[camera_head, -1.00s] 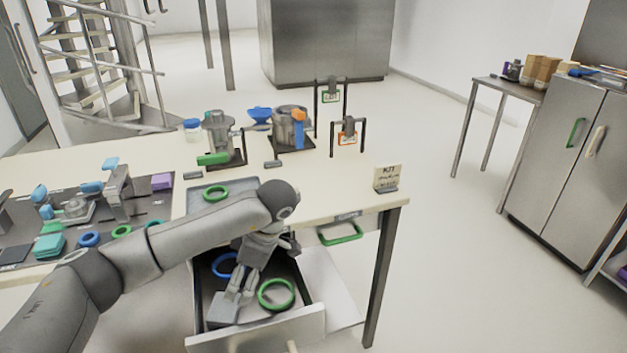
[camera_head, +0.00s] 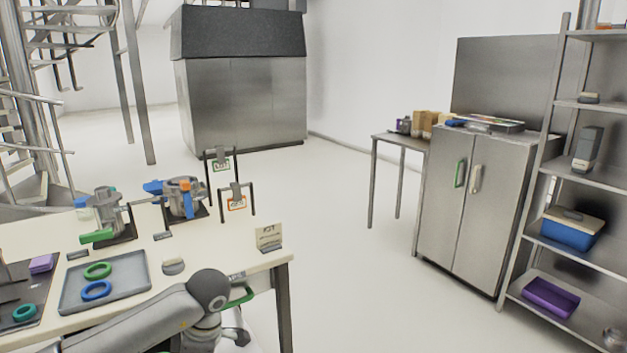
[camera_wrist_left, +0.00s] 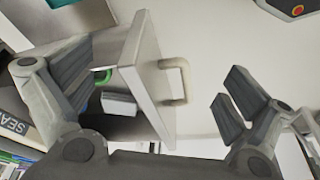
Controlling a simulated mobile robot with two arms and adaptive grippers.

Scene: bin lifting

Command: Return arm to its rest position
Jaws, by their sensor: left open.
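My left arm (camera_head: 150,322) comes in along the bottom of the head view, bent at a round joint beside the table's front edge. The left gripper's fingers are not clear there. In the left wrist view the left gripper (camera_wrist_left: 157,95) is open, its fingers wide apart with nothing held between them. An open drawer (camera_wrist_left: 140,75) with a beige handle (camera_wrist_left: 180,80) shows behind the gap. A grey block (camera_wrist_left: 119,103) and part of a green thing show at the drawer. The right arm is not in view.
The table (camera_head: 210,270) holds a grey tray (camera_head: 130,282) with a green ring and a blue ring, several devices and a kit sign (camera_head: 269,237). A steel cabinet (camera_head: 465,205) and a shelf rack (camera_head: 570,185) stand right. The floor between is clear.

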